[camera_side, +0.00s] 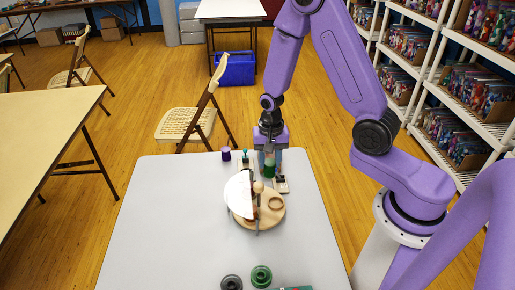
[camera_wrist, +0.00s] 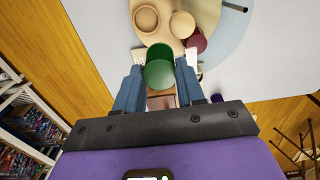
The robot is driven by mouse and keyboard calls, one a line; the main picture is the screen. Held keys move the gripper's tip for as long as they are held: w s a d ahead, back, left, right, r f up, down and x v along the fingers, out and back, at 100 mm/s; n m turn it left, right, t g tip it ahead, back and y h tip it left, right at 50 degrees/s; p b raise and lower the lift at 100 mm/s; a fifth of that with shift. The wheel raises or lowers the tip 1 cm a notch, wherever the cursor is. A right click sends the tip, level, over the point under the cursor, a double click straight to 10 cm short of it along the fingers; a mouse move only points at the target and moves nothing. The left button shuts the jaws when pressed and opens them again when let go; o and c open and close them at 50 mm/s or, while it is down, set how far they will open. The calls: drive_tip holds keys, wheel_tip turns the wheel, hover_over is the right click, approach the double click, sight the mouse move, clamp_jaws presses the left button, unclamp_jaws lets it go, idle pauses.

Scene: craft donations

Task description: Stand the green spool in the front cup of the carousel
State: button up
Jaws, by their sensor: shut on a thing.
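The green spool (camera_side: 269,171) is held roughly upright between the fingers of my gripper (camera_side: 269,163), above the back of the table, just beyond the carousel. In the wrist view the spool (camera_wrist: 158,72) sits between the two blue-grey fingers (camera_wrist: 159,66). The carousel (camera_side: 265,224) is a round wooden disc, partly covered by a white half-round screen (camera_side: 238,195). An open wooden cup (camera_side: 276,203) stands on its right side and looks empty; it also shows in the wrist view (camera_wrist: 146,19). The screen hides the carousel's left part in the side view.
A pale round knob (camera_side: 258,187) rises mid-carousel. A purple spool (camera_side: 226,154) and a teal item (camera_side: 245,157) stand at the back edge. Another green round item (camera_side: 261,275) and a dark one (camera_side: 231,282) are at the front. The table's left side (camera_side: 160,220) is clear.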

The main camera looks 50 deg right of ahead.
drive_tip(key=shift+s+a+f, duration=0.1)
drive_tip(key=shift+s+f, duration=0.5)
drive_tip(key=shift+f, duration=0.85)
drive_tip(key=shift+s+a+f, duration=0.1)
drive_tip(key=shift+s+f, duration=0.5)
drive_tip(key=shift+f, duration=0.85)
drive_tip(key=shift+s+a+f, duration=0.1)
drive_tip(key=shift+s+f, duration=0.5)
drive_tip(key=shift+f, duration=0.85)
drive_tip(key=shift+f, duration=1.15)
drive_tip(key=o, duration=0.9)
drive_tip(key=shift+w, duration=0.15)
